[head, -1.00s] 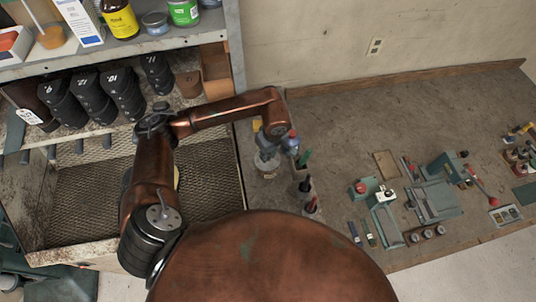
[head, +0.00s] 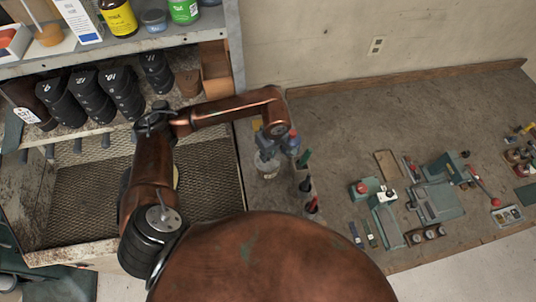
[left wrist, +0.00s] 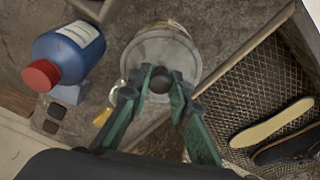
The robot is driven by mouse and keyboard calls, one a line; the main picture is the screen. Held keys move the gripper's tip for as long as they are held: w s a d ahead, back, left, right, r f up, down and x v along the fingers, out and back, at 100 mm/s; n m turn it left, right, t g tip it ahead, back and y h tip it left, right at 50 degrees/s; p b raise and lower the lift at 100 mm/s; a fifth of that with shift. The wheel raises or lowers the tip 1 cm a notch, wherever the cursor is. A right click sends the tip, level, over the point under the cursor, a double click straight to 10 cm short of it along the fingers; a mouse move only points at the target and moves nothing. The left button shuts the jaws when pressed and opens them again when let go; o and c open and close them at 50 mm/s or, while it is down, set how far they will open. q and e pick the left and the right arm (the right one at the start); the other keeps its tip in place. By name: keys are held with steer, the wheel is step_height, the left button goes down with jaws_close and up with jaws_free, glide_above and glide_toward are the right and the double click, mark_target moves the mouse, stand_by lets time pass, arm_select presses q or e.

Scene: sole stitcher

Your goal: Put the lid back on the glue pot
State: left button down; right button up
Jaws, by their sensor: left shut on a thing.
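My left gripper (head: 266,146) points down over the glue pot (head: 267,165), a clear jar on the bench beside the shelf unit. In the left wrist view, the green fingers of my left gripper (left wrist: 160,79) are shut on the dark knob of the round grey lid (left wrist: 165,55). The lid lies over the mouth of the glue pot (left wrist: 160,28), whose rim shows behind it. I cannot tell whether the lid rests on the rim or hangs just above it. My right gripper is not in view.
A blue bottle (left wrist: 70,54) with a red cap stands close to the pot. A holder with coloured-handled tools (head: 305,185) stands near the pot. Presses and small tools (head: 435,200) fill the right bench.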

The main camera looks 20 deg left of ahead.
arm_select(q)
steer(key=shift+b, duration=0.45)
stand_by(0.5)
steer(key=c, duration=1.7)
jaws_free()
steer(key=shift+o, duration=0.6)
steer(key=o, duration=0.4)
steer(key=shift+c, duration=0.2)
steer(key=shift+r+p, duration=1.1)
steer(key=shift+r, duration=2.4)
